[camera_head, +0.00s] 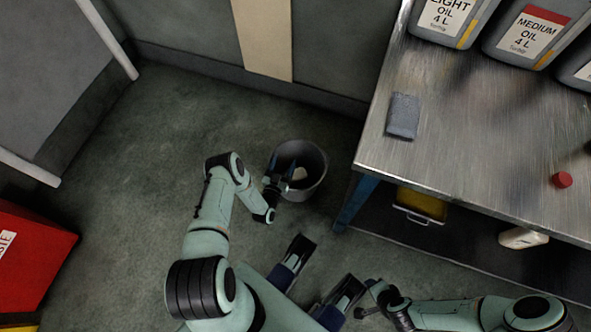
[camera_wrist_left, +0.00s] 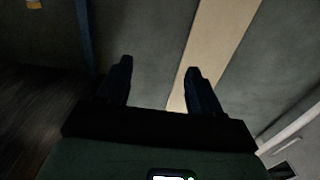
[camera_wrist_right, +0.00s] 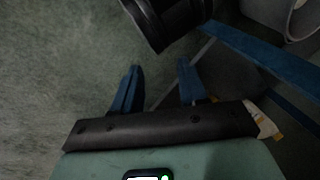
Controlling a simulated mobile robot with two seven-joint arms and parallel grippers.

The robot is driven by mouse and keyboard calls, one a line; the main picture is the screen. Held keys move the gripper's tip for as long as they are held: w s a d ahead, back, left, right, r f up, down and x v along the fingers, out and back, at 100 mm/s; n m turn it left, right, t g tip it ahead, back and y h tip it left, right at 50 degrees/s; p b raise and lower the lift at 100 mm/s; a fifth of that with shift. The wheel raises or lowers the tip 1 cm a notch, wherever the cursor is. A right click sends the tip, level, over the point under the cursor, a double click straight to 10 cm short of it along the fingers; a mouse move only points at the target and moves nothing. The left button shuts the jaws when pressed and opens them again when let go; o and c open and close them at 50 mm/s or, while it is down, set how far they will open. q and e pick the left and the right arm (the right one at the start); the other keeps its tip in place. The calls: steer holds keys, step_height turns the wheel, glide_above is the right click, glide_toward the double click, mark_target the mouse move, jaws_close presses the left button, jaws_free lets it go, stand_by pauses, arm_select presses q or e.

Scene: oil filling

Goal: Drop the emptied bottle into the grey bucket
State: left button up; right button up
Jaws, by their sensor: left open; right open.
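The grey bucket (camera_head: 318,158) stands on the floor left of the workbench. A small pale thing (camera_head: 299,174) shows inside it; I cannot tell for sure that it is the bottle. My left gripper (camera_head: 281,167) is at the bucket's left rim, its fingers over the opening. In the left wrist view its two fingers (camera_wrist_left: 158,80) are apart with nothing between them. My right gripper (camera_head: 364,300) is low at the front, away from the bucket. In the right wrist view its fingers (camera_wrist_right: 160,82) are apart and empty. Part of the bucket (camera_wrist_right: 303,18) seems to show there at top right.
The metal workbench (camera_head: 455,130) at right carries oil cans (camera_head: 527,35), a grey sponge-like block (camera_head: 404,116) and a red cap (camera_head: 562,180). Below are a yellow bin (camera_head: 420,206) and a pale bottle (camera_head: 522,238). A red box (camera_head: 35,255) stands left.

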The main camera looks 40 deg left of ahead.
arm_select(q)
steer(key=p+v, duration=0.1)
steer(key=v, duration=0.5)
steer(key=shift+s, duration=0.2)
arm_select(e)
steer(key=shift+s+a+r+g, duration=0.2)
steer(key=shift+s+a+r, duration=0.15)
steer(key=shift+s, duration=0.2)
steer(key=shift+s+a+r+g, duration=0.2)
steer(key=shift+s+r, duration=0.25)
steer(key=shift+s, duration=0.1)
arm_select(q)
steer(key=shift+d, duration=0.1)
